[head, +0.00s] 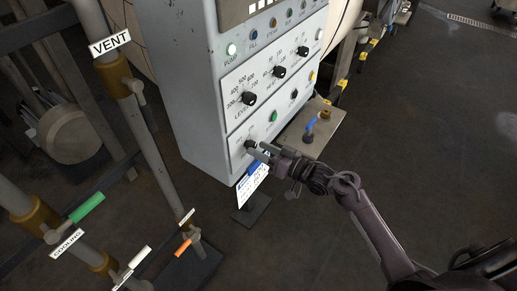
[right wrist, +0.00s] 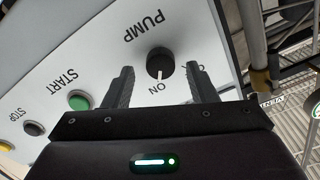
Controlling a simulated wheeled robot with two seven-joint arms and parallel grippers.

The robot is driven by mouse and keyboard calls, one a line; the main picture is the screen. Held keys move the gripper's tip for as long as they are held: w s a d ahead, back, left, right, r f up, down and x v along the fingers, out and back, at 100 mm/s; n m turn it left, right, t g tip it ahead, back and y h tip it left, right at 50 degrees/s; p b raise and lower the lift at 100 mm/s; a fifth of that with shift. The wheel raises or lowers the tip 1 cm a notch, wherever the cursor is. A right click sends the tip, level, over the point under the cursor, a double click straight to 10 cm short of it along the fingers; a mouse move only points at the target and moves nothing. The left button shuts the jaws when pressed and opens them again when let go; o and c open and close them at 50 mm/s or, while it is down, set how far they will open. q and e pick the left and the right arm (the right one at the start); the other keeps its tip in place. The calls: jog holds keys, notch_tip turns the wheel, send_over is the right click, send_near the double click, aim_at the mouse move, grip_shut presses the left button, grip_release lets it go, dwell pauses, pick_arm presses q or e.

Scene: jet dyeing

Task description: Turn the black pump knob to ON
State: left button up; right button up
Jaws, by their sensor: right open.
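The black pump knob (right wrist: 159,63) is on the white lower panel, under the word PUMP, which appears upside down in the right wrist view. Its white mark points toward the ON label (right wrist: 160,88). Another label beside it is partly hidden by a finger. In the head view the knob (head: 250,145) sits at the lower left of the control box, partly covered by my fingers. My right gripper (head: 262,152) is open at the panel, one finger on each side of the knob in the wrist view. I cannot tell whether the fingers touch it. My left gripper is not in view.
The green START button (right wrist: 79,101) and dark STOP button (right wrist: 34,128) are beside the knob. Further black knobs (head: 249,98) are on the panel above. A small plate with a blue-handled valve (head: 311,125) stands right of the box. Pipes with a VENT tag (head: 110,43) stand left.

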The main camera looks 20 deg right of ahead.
jog(key=b+v, duration=0.1)
jog(key=v, duration=0.5)
jog(key=shift+s, duration=0.25)
jog(key=shift+d, duration=0.1)
jog(key=s+d+f+m+g+h, duration=0.1)
jog(key=s+f+g+h, duration=0.3)
jog(key=f, duration=1.1)
jog(key=s+f+m+h, duration=0.25)
jog(key=s+f, duration=0.35)
jog(key=f, duration=0.8)
jog(key=s+f+n+g+h, duration=0.1)
jog(key=s+f+g, duration=0.2)
jog(key=s+f, duration=0.3)
jog(key=s+f+n+g+h, duration=0.1)
jog(key=s+f, duration=0.6)
jog(key=s, duration=0.9)
jog(key=s+f+n+g+h, duration=0.1)
jog(key=s+f+g, duration=0.4)
jog(key=s, duration=0.6)
jog(key=shift+a+f+h, duration=0.4)
jog(key=shift+f+h, duration=0.25)
jog(key=shift+h, duration=0.1)
